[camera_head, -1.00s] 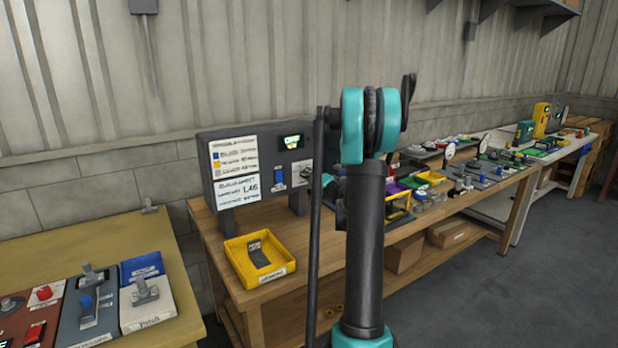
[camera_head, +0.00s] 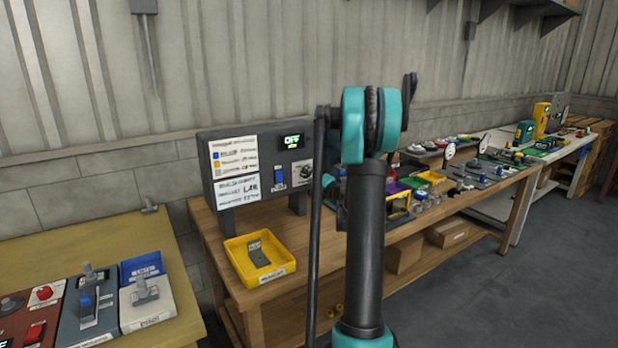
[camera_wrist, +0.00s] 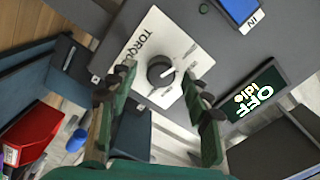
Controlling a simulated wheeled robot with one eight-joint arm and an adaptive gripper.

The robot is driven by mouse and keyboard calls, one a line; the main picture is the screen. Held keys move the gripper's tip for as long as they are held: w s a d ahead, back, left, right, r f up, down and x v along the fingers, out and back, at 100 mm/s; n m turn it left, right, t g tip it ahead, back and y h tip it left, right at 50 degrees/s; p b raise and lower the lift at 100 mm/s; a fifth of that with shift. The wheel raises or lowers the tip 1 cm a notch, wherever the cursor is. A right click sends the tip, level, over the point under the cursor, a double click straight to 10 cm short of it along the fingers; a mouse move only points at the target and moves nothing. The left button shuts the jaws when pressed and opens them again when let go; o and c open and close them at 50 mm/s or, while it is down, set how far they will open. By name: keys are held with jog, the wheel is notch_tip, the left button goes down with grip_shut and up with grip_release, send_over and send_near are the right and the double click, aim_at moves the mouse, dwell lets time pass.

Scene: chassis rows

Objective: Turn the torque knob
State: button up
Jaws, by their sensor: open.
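The torque knob (camera_wrist: 161,71) is a round black dial with a white pointer line on a white plate marked TORQUE, in the wrist view. In the head view the knob's plate (camera_head: 303,173) shows at the right end of the dark panel (camera_head: 232,204), partly by my arm. My gripper (camera_wrist: 158,92) is open in the wrist view, with one green finger on each side of the knob. The fingers look apart from the knob, though their exact distance from the plate cannot be told. In the head view the gripper is mostly hidden behind my arm.
Beside the knob is a display (camera_wrist: 250,99) reading OFF and idle, also seen in the head view (camera_head: 291,141). A blue switch (camera_head: 279,176) sits left of the knob. A yellow tray (camera_head: 279,279) stands on the bench below the panel. A red bin (camera_wrist: 31,136) shows at lower left.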

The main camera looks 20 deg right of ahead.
jog(key=v, duration=1.1)
jog(key=shift+s, duration=0.4)
jog(key=s+a+f+n+g+y, duration=0.1)
jog(key=s+a+f+n+g, duration=0.3)
jog(key=s+a, duration=0.4)
jog(key=s+a+f+n+g, duration=0.2)
jog(key=s+a+f+g, duration=0.3)
jog(key=a, duration=0.6)
jog(key=s+d+f+n+g+h, duration=0.1)
jog(key=s+f, duration=0.3)
jog(key=s, duration=0.6)
jog(key=s+d+f+n+g+h, duration=0.1)
jog(key=s+f+n+g+h, duration=0.1)
jog(key=s, duration=0.8)
notch_tip(320, 180, down, 3)
jog(key=g+h, duration=0.1)
jog(key=h, duration=0.1)
jog(key=shift+s+n+h, duration=0.25)
jog(key=shift+n+h, duration=0.05)
